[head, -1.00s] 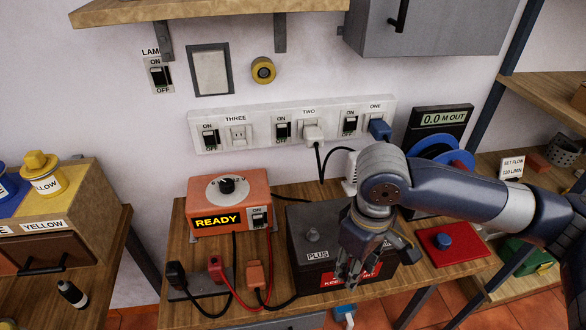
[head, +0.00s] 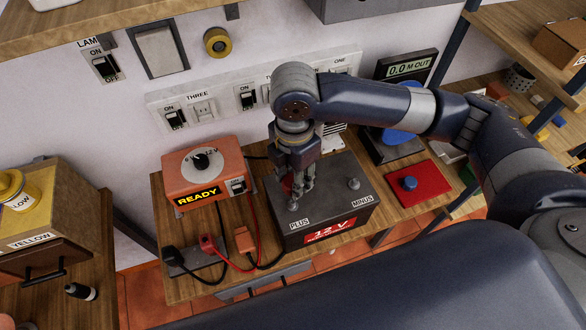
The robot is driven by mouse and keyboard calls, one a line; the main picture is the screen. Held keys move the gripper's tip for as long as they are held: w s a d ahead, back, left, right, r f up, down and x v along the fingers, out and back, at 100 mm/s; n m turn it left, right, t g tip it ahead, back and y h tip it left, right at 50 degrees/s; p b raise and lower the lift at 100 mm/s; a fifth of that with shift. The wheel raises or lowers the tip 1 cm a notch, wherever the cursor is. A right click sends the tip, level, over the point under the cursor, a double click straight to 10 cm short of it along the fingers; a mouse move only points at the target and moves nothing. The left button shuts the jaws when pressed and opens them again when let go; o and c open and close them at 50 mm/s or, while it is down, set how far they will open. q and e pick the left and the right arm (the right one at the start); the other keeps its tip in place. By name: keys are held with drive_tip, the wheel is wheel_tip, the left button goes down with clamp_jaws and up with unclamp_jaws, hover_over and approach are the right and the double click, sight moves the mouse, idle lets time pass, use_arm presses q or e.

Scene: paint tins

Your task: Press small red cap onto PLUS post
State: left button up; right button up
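A black battery (head: 330,208) labelled PLUS, MINUS and 12 V stands on the wooden table. My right gripper (head: 299,192) points down over its PLUS corner. A small red piece, apparently the small red cap (head: 287,184), shows between its fingers, partly hidden by them. The fingers look closed around it. The grey MINUS post (head: 353,184) is bare. My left gripper is out of view.
An orange charger (head: 203,174) reading READY stands left of the battery, with red and black leads and an orange clip (head: 244,239) in front. A red plate with a blue knob (head: 409,183) lies to the right. A socket strip (head: 200,109) runs along the wall.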

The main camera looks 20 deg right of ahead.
sight(294, 201)
drive_tip(key=shift+w+r+p, duration=0.1)
drive_tip(key=shift+p, duration=0.25)
drive_tip(key=shift+f, duration=0.4)
drive_tip(key=shift+f+b, duration=0.6)
drive_tip(key=shift+f, duration=0.1)
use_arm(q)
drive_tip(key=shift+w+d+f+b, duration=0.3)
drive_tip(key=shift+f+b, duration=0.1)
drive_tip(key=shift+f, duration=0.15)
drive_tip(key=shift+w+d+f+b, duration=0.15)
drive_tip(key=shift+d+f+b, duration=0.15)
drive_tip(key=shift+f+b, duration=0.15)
use_arm(e)
drive_tip(key=shift+f, duration=1.9)
drive_tip(key=shift+f, duration=1.6)
drive_tip(key=o, duration=1)
